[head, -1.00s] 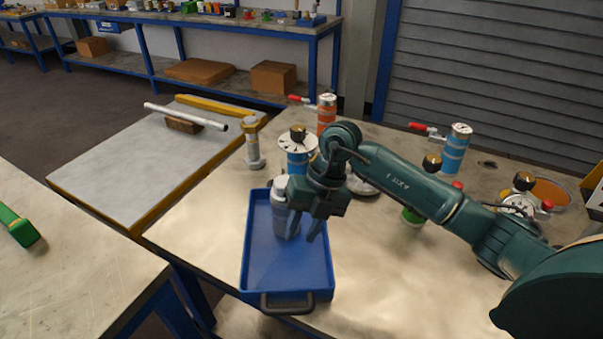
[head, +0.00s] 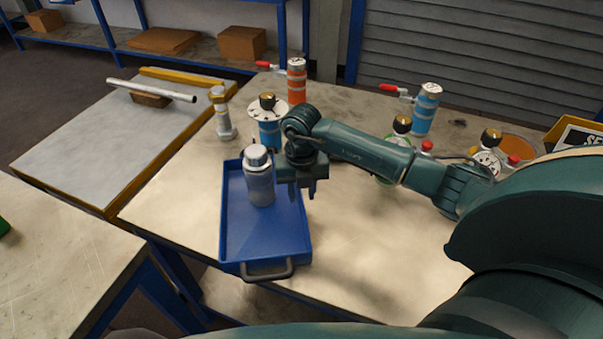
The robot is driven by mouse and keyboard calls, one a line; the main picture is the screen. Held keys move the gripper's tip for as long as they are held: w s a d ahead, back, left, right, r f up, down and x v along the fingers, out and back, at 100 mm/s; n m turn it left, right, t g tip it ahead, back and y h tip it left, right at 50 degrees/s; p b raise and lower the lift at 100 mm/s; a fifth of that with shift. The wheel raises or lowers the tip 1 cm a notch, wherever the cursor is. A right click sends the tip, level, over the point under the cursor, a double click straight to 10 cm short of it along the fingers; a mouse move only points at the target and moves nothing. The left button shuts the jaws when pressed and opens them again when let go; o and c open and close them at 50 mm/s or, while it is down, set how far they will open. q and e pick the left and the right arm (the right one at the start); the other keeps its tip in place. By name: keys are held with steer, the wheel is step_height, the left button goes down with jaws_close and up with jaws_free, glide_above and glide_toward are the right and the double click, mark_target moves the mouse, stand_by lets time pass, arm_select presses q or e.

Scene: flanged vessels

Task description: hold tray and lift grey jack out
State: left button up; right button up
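The grey jack (head: 260,184), a silver-grey cylinder with a domed top, stands upright in the back part of the blue tray (head: 262,243). The tray lies at the table's left front, with its dark handle (head: 267,270) toward me. My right gripper (head: 303,192) points down just right of the jack, over the tray's right side. Its fingers look apart with nothing between them. I cannot tell whether it touches the jack. My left gripper is not in view.
Behind the tray stand a blue jack with a white disc (head: 270,132), an orange cylinder (head: 297,82) and a grey flanged post (head: 223,118). A blue cylinder (head: 425,108) and round gauges stand farther right.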

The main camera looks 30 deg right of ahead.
steer(key=shift+f, duration=1.15)
steer(key=shift+c, duration=0.4)
jaws_close()
